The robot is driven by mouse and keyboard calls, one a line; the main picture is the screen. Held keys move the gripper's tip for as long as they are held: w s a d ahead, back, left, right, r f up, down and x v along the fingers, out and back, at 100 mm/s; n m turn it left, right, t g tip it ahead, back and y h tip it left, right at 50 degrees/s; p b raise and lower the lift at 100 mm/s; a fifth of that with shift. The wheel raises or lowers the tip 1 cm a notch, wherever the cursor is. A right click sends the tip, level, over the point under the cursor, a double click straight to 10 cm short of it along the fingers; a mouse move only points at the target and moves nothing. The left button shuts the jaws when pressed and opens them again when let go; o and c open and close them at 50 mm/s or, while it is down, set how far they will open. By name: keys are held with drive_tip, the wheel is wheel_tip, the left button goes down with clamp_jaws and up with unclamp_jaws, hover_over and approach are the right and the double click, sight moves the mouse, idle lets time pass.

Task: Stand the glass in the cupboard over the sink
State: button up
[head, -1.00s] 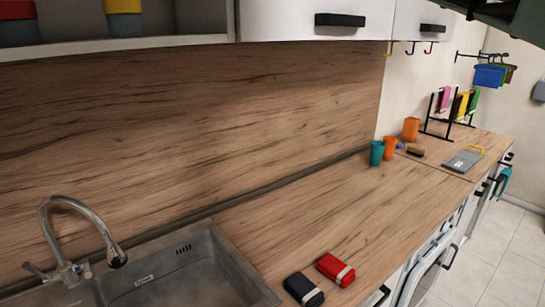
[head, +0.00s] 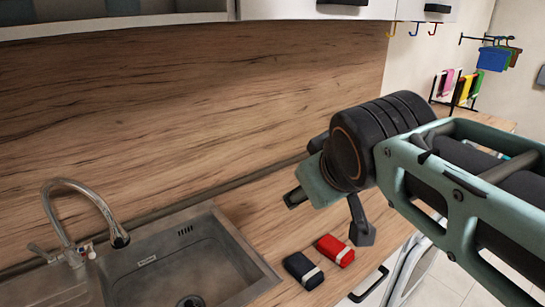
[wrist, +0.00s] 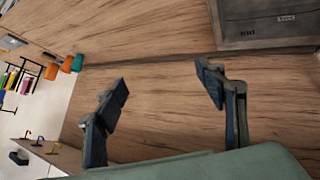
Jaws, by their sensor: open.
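No clear glass shows. In the wrist view a teal tumbler (wrist: 78,62) and two orange tumblers, one near it (wrist: 67,64) and one farther along (wrist: 50,71), stand on the counter; my arm hides them in the head view. I cannot tell which is the glass. My gripper (head: 328,216) is open and empty above the counter, right of the sink (head: 255,265). Its spread fingers also show in the wrist view (wrist: 163,80), apart from the tumblers. The cupboard over the sink (head: 120,28) is open-fronted at top left; only its lower edge and the bottoms of some contents show.
A dark blue pack (head: 303,271) and a red pack (head: 335,250) lie at the counter's front edge, below my gripper. The tap (head: 85,205) rises at the sink's left. Closed cabinets (head: 345,12) and hooks (head: 413,29) are above. A rack (head: 457,88) stands at the far right.

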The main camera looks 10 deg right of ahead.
drive_tip(key=s+a+f+m+g+y, duration=0.1)
drive_tip(key=s+a+f+m+g, duration=0.2)
drive_tip(key=s+f, duration=0.5)
drive_tip(key=shift+s+a+f+m, duration=0.35)
drive_tip(key=shift+a+f+m, duration=0.1)
drive_tip(key=shift+f, duration=0.1)
